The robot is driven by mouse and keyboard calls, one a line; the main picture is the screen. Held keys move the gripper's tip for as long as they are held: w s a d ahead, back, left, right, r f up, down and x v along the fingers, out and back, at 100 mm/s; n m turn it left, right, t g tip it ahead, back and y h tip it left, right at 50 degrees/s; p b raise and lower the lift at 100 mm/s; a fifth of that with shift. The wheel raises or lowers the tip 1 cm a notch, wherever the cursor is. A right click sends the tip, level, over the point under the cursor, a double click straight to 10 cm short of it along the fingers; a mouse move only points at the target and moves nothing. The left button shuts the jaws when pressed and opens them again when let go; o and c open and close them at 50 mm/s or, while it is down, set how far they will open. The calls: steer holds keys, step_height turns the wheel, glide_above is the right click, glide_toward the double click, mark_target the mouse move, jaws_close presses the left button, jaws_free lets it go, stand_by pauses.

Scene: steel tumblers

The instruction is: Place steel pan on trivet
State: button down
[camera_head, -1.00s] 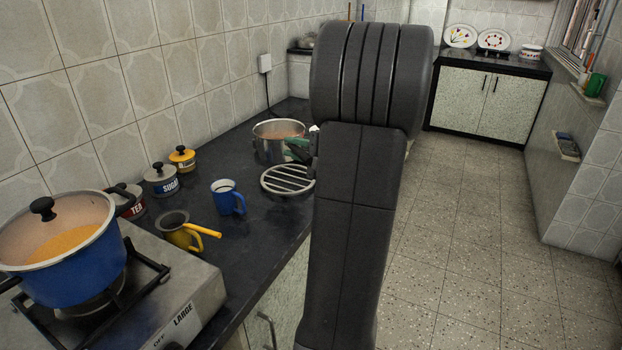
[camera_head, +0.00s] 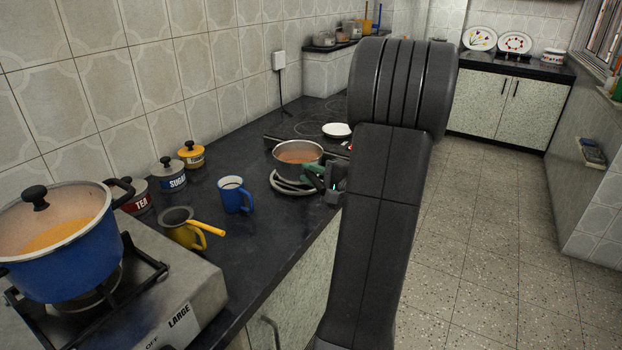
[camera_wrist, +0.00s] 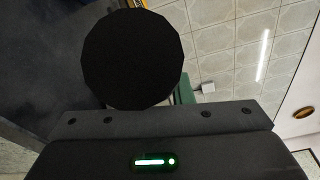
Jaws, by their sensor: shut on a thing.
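The steel pan (camera_head: 298,155) is upright, with brownish contents, over the trivet (camera_head: 286,186) on the dark counter. The trivet's pale rim shows below the pan's left and front sides. The pan overlaps the trivet in the picture; I cannot tell whether it touches it or hangs just above. My gripper (camera_head: 326,177) is at the pan's right front side, shut on the pan, partly hidden by my arm. In the wrist view a black round shape blocks the middle, and I cannot tell what it is.
A blue mug (camera_head: 235,196) and a yellow pot with a handle (camera_head: 186,229) stand left of the trivet. A large blue pot (camera_head: 62,255) sits on the stove. Canisters (camera_head: 172,175) line the wall. A white dish (camera_head: 337,130) is on the hob behind the pan.

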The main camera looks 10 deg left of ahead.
steer(key=shift+f, duration=0.3)
steer(key=shift+f, duration=0.2)
steer(key=c, duration=1.3)
jaws_free()
steer(key=shift+r, duration=0.15)
steer(key=v, duration=1.2)
steer(key=shift+s, duration=0.1)
